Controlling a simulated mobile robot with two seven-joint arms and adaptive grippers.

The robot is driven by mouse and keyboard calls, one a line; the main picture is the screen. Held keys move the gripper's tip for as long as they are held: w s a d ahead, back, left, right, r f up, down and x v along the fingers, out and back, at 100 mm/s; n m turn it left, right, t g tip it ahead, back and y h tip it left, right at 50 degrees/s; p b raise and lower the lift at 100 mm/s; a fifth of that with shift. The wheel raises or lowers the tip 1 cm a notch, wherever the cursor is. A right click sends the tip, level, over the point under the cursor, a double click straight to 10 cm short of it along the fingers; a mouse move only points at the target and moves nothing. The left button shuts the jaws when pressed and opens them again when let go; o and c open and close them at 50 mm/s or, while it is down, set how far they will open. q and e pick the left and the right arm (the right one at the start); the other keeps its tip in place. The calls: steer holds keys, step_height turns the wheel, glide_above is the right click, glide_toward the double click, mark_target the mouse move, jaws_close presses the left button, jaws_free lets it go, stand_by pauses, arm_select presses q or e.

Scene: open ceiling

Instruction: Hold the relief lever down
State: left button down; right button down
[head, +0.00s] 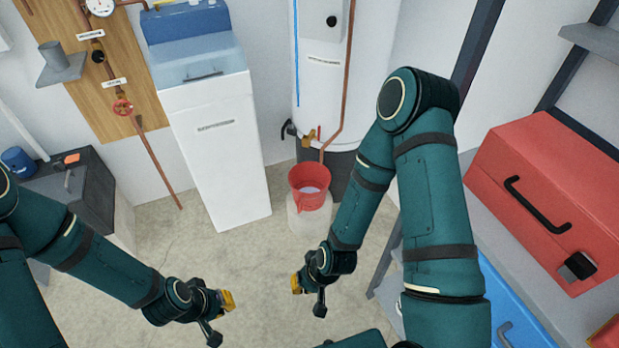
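A white tank (330,95) stands upright at the back centre. Low on its front is a small brass fitting with a red handle (311,137), and a black elbow-shaped piece (288,130) sticks out to its left. I cannot tell for certain which small part is the relief lever. A red bucket (309,188) stands below the fitting. My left gripper (228,301) is low at centre left, well short of the tank. My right gripper (296,284) is low near the centre, nearer the bucket but apart from it. Nothing shows in either; their finger gaps are too small to judge.
A white cabinet (222,155) stands left of the tank. A red toolbox (540,190) sits on shelving at right. Floor before the bucket is clear.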

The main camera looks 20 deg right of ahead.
steer(key=shift+f, duration=2.75)
stand_by(5.2)
